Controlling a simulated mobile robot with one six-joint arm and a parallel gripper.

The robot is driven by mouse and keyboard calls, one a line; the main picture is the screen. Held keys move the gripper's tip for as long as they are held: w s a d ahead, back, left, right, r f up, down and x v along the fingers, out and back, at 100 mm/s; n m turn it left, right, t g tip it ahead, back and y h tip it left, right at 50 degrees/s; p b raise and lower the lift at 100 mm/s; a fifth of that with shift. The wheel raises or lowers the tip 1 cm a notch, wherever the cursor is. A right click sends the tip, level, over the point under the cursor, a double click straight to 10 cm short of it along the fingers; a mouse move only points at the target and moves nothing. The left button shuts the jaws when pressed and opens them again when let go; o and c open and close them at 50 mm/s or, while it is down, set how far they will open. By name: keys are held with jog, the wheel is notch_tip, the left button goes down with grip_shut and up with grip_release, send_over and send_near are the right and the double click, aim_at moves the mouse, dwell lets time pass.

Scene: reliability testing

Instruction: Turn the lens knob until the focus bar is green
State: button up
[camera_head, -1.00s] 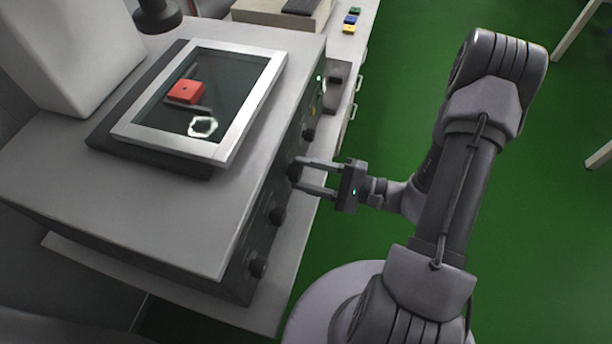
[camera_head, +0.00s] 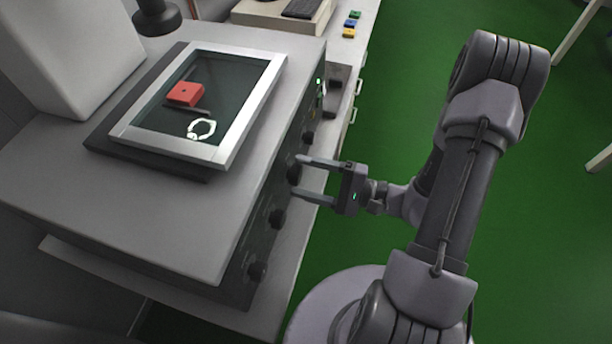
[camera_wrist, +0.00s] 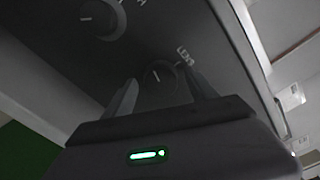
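My gripper (camera_head: 299,175) is at the front panel of the grey machine, its two fingers spread on either side of a dark round knob (camera_head: 293,171). In the wrist view this knob (camera_wrist: 160,74) has a pale pointer line and sits between the fingertips, with a gap showing on both sides.
More dark knobs line the panel: one (camera_head: 308,138) farther back, others nearer (camera_head: 277,218) (camera_head: 257,269). A second marked knob (camera_wrist: 102,18) is at upper left in the wrist view. Coloured blocks (camera_head: 351,23) lie on the back counter. Green floor is open at right.

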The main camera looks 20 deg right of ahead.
jog(key=p+v, duration=0.4)
jog(key=v, duration=1.3)
jog(key=shift+s+d, duration=0.15)
dwell(0.6)
jog(key=s+a+r+n+g+h, duration=0.2)
jog(key=a+r+n+h, duration=0.6)
jog(key=a+r, duration=1)
notch_tip(320, 180, up, 4)
jog(key=g+h, duration=0.2)
jog(key=h, duration=0.2)
jog(key=shift+g+h, duration=0.3)
jog(key=shift+g, duration=0.1)
